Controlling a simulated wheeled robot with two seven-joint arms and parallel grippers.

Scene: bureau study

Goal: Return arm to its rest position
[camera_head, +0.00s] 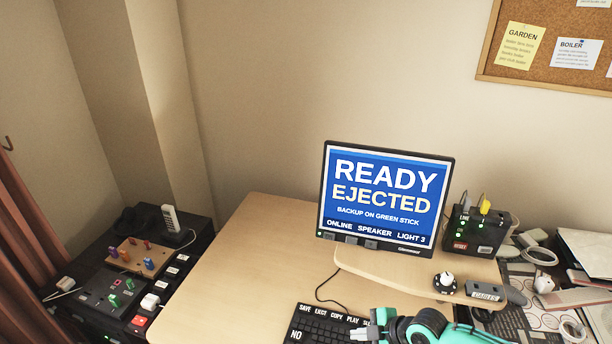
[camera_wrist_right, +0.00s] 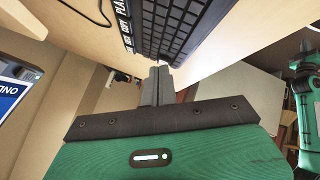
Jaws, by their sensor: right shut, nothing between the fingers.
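My right gripper (camera_head: 368,332) shows at the bottom of the head view, over the right end of the black keyboard (camera_head: 318,325). In the right wrist view its two grey fingers (camera_wrist_right: 157,82) are together with nothing between them. The keyboard (camera_wrist_right: 180,22) lies beyond the fingertips in that view; I cannot tell whether they touch it. My green and black right arm reaches in from the bottom right of the head view. My left gripper is in neither view, though a green arm part of mine shows at the right edge of the wrist view.
A monitor (camera_head: 385,195) reading "READY EJECTED" stands at the desk's back. A black box (camera_head: 478,230) with plugged-in sticks and a round knob (camera_head: 445,282) are to its right. A dark side unit (camera_head: 100,290) with coloured sticks is at left. The desk's left part (camera_head: 235,270) is clear.

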